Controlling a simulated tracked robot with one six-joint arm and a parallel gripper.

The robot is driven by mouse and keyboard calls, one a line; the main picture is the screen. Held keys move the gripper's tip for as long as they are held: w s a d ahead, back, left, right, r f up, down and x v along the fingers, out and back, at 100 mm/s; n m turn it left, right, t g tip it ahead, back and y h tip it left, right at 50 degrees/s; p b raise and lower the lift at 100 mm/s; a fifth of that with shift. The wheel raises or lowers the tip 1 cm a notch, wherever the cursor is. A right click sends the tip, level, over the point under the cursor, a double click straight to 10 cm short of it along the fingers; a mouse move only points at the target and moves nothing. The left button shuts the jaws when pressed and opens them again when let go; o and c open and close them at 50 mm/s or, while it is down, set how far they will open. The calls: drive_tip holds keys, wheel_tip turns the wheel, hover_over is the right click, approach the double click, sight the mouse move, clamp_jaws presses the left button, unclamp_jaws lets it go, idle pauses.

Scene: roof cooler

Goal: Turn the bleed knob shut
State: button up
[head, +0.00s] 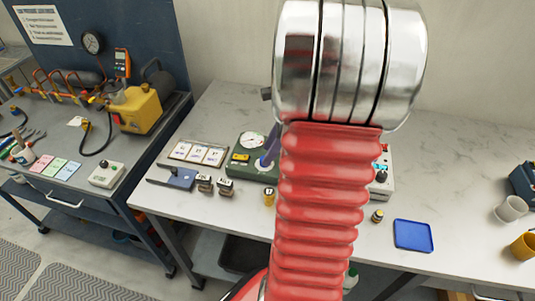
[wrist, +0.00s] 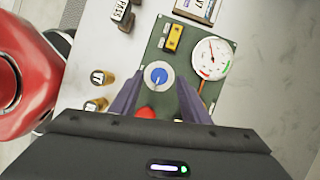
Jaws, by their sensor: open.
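A round blue knob (wrist: 158,75) with a white rim and a white pointer mark sits on a green panel (wrist: 184,30) in the wrist view; I take it for the bleed knob. My gripper (wrist: 159,82) is open, with its two purple fingers on either side of the knob. I cannot tell whether they touch it. A round gauge (wrist: 210,58) is to the right of the knob, and a red part shows between the fingers below it.
Stamp-like blocks (head: 225,188) and small brass weights (wrist: 96,105) stand near the panel. A grey box with a display (head: 382,185), a blue tray (head: 413,235) and mugs (head: 511,209) are to the right.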

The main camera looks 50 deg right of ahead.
drive_tip(key=shift+x, duration=1.25)
drive_tip(key=shift+c, duration=0.4)
drive_tip(key=shift+d, duration=0.1)
drive_tip(key=c, duration=1)
drive_tip(key=shift+o, duration=0.2)
